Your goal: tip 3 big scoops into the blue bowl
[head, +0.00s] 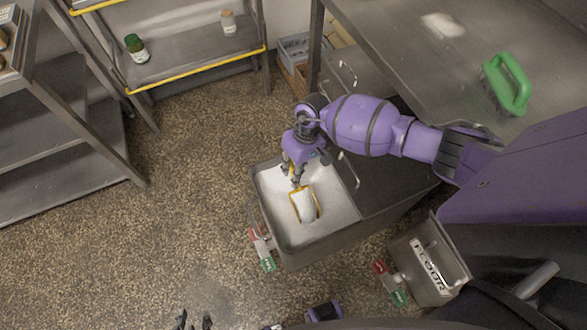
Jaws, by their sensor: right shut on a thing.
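My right gripper (295,178) reaches down into an open grey bin (262,205) of white powder (335,200). It is shut on a scoop with a yellow rim (317,208). The scoop holds white powder and sits low over the powder inside the bin; I cannot tell whether it touches the powder. My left gripper (194,322) shows only as two dark fingertips at the bottom edge, apart with nothing visible between them. No blue bowl shows in this view.
A grey metal piece marked FLOUR (430,265) is right of the bin. A steel table (420,70) at upper right bears a green-handled brush (507,85) and a white powder patch (442,25). A shelf rack (190,55) holds two jars. The floor at left is clear.

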